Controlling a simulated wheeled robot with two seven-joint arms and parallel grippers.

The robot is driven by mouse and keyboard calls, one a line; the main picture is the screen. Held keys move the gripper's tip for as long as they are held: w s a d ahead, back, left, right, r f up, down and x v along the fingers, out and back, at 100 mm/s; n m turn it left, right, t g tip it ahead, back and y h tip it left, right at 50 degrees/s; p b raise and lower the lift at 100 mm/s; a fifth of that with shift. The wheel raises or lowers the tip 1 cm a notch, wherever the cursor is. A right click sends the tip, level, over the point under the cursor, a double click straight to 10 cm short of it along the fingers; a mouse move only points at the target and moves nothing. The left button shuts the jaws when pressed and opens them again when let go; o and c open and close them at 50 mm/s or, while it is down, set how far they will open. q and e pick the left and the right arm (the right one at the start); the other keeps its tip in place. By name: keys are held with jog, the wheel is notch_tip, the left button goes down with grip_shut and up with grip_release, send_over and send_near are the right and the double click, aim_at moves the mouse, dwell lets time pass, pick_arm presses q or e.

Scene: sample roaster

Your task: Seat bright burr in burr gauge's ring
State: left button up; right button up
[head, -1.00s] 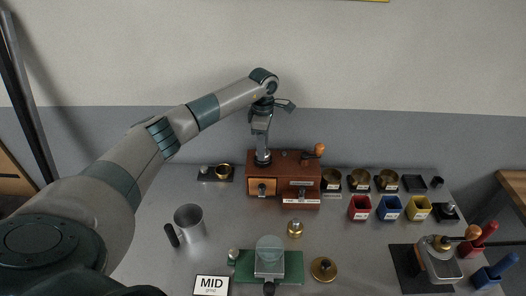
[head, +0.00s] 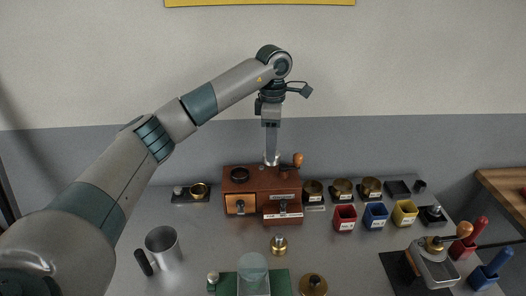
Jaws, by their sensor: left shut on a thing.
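My left gripper (head: 271,153) is shut on a small bright silvery piece, the bright burr (head: 271,160). It points straight down. In the picture the burr overlaps the back top of the wooden grinder (head: 262,182), to the right of the dark round opening (head: 240,174) in its top; I cannot tell its exact height. The burr gauge (head: 184,197) is a dark base left of the grinder, with a brass ring (head: 199,185) and a small silvery knob on it. The burr is well away from the ring. My right gripper is not in view.
The grinder's wooden-knobbed crank (head: 298,160) stands close right of the burr. A metal cup (head: 162,247) stands in front of the gauge. Brass bowls and red, blue and yellow bins (head: 374,216) are to the right. Bare table lies between cup and grinder.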

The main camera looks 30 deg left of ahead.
pick_arm(q)
jog(key=shift+d, duration=0.15)
dwell(0.5)
jog(key=shift+s+d+m, duration=0.4)
jog(key=shift+d+m, duration=0.1)
jog(key=shift+m, duration=0.4)
jog(key=s+d+f+m, duration=0.2)
jog(key=s+d+m, duration=0.1)
jog(key=s+m, duration=0.4)
jog(key=s+d+f+m, duration=0.3)
jog(key=s+m, duration=0.3)
jog(key=s, duration=0.2)
jog(key=s+d+f+m, duration=0.2)
jog(key=s+d+m, duration=0.1)
jog(key=s+m, duration=0.4)
jog(key=shift+s+f+m, duration=0.25)
jog(key=shift+f+m, duration=0.05)
